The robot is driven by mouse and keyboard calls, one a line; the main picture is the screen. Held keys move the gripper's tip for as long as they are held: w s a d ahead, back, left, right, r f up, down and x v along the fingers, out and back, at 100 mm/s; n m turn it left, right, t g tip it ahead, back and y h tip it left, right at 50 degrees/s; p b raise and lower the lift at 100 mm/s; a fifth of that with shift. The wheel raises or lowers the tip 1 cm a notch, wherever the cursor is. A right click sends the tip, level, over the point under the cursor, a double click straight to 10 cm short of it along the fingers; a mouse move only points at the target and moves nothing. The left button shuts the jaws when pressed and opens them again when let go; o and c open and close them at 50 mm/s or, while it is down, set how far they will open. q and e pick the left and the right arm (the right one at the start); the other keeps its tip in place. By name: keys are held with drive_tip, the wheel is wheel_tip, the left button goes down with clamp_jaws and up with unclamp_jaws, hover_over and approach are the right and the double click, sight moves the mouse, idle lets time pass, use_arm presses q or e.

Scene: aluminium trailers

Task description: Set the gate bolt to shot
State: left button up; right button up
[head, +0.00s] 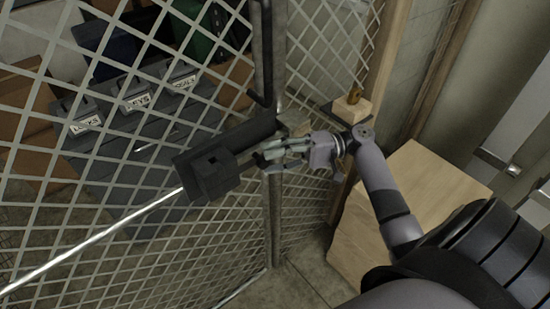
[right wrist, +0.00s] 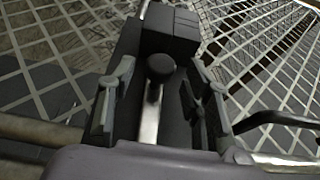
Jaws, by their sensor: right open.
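The wire-mesh gate (head: 120,215) carries a dark bolt housing (head: 205,172) near its edge post. In the right wrist view, the bolt's round black knob (right wrist: 161,67) stands on the housing (right wrist: 170,35), with a bright metal bar (right wrist: 150,118) below it. My right gripper (head: 268,155) is at the housing's right end. Its two fingers (right wrist: 160,98) are open, one on each side of the knob and bar, with gaps visible. In the head view the gripper hides the knob. I cannot tell how far the bolt reaches into its keeper. My left gripper is not in view.
A dark vertical handle (head: 262,60) stands above the housing. A shiny diagonal rod (head: 95,243) crosses the gate's lower left. Labelled grey bins (head: 135,95) show behind the mesh. A wooden box (head: 400,215) stands at right, below my arm.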

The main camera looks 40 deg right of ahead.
drive_tip(key=v, duration=1.2)
idle(0.3)
drive_tip(key=s+a+f+m+g+h, duration=0.1)
drive_tip(key=s+a+f+m+h, duration=0.15)
drive_tip(key=f, duration=0.95)
drive_tip(key=s+a+f+m+h, duration=0.15)
drive_tip(key=f+h, duration=0.25)
drive_tip(key=f, duration=0.8)
drive_tip(key=s+a+f+m+g+h, duration=0.1)
drive_tip(key=f+m+h, duration=0.15)
drive_tip(key=f, duration=0.95)
drive_tip(key=s+a+f+n+g+h, duration=0.1)
drive_tip(key=s+f+n+g+h, duration=0.15)
drive_tip(key=s+f, duration=0.65)
drive_tip(key=s+a+f+n+g+h, duration=0.15)
drive_tip(key=s+f+h, duration=0.25)
drive_tip(key=s+f, duration=0.55)
drive_tip(key=s+a+f+n+t+h, duration=0.1)
drive_tip(key=s+a+f+n, duration=0.3)
drive_tip(key=s+a+n, duration=0.4)
drive_tip(key=shift+s+a+f+n+h, duration=0.15)
drive_tip(key=shift+s+a+n+h, duration=0.2)
drive_tip(key=shift+s, duration=0.75)
